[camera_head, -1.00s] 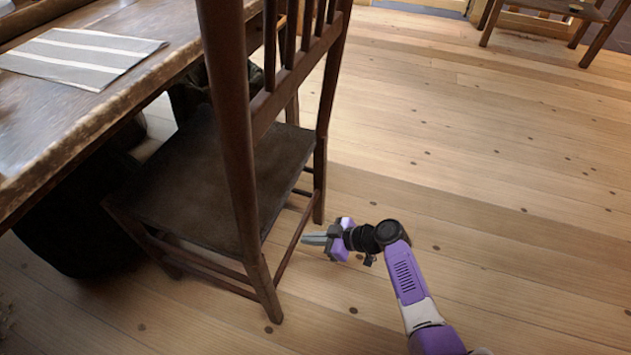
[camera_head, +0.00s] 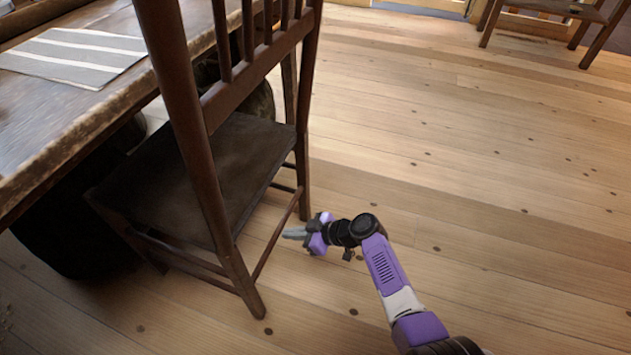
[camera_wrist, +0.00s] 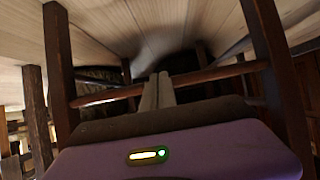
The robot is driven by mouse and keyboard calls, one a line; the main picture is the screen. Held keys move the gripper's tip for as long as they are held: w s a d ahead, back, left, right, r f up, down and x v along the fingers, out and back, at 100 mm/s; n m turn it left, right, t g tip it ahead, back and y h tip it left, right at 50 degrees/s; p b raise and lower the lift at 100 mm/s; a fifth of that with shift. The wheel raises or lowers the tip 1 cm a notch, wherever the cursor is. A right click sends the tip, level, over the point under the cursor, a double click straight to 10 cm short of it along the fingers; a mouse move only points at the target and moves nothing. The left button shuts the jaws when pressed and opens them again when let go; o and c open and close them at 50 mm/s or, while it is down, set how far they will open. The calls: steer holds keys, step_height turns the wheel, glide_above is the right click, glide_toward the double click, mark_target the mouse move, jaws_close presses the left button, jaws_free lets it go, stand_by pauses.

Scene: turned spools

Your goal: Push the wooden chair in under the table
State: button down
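The dark wooden chair (camera_head: 238,160) stands upright at the table's side. Its seat's far-left edge is close to or just under the edge of the wooden table (camera_head: 95,115), and its tall back stays outside. My gripper (camera_head: 288,234) is low by the floor, at the chair's back side, between the two rear legs at the lower rung. In the wrist view my gripper (camera_wrist: 159,80) shows its two fingers together and empty, pointing at the chair's rung (camera_wrist: 205,76) and between its legs. Whether the fingers touch the rung I cannot tell.
A striped grey placemat (camera_head: 75,55) lies on the table. A dark rounded thing (camera_head: 75,225) is under the table, left of the chair. Another wooden seat (camera_head: 555,10) stands at the far right. The plank floor (camera_head: 450,150) on the right is clear.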

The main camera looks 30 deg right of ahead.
mark_target(280, 231)
steer(key=shift+w+a, duration=1.2)
steer(key=shift+w, duration=0.05)
steer(key=shift+s+d, duration=0.1)
steer(key=s+d, duration=0.5)
steer(key=s, duration=0.1)
steer(key=shift+p, duration=0.3)
steer(key=shift+s+d, duration=0.1)
